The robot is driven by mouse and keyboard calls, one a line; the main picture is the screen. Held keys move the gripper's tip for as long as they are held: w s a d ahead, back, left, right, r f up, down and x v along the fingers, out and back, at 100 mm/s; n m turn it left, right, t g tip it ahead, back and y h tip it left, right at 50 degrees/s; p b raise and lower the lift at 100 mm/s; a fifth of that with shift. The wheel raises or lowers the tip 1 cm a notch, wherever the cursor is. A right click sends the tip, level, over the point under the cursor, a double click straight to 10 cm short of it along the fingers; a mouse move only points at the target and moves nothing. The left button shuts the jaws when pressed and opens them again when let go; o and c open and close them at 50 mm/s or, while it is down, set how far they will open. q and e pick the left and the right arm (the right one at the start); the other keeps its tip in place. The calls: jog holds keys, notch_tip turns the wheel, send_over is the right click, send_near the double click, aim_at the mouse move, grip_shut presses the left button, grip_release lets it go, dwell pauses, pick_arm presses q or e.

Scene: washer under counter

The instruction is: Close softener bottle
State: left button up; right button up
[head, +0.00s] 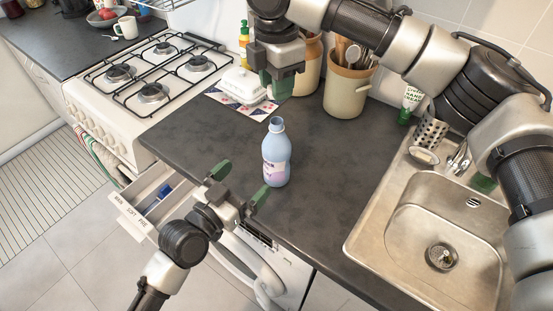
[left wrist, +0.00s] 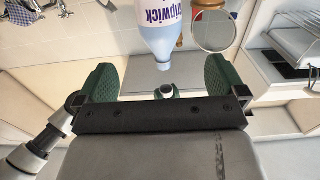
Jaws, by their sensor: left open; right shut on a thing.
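The softener bottle (head: 276,160) stands upright on the dark counter near its front edge. It is light blue with a white and purple label, and its narrow neck at the top shows no cap. My left gripper (head: 241,181) is open, low and to the left of the bottle, fingers apart and empty. In the left wrist view the bottle (left wrist: 160,30) appears upside down beyond the open fingers. My right gripper (head: 283,84) is above and behind the bottle, apart from it. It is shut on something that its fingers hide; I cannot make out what.
A stoneware crock (head: 347,92) with utensils stands behind right. A white butter dish (head: 241,85) sits on a patterned mat at the back. The sink (head: 440,245) is on the right, the stove (head: 150,85) on the left. An open drawer (head: 150,190) is below left. Counter around the bottle is clear.

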aim_at(277, 147)
pick_arm(q)
jog(key=x, duration=1.2)
jog(key=shift+c, duration=0.3)
jog(key=c, duration=1.3)
pick_arm(e)
jog(key=shift+f, duration=2.5)
jog(key=shift+f, duration=0.1)
jog(key=shift+f, duration=0.8)
jog(key=shift+f, duration=0.55)
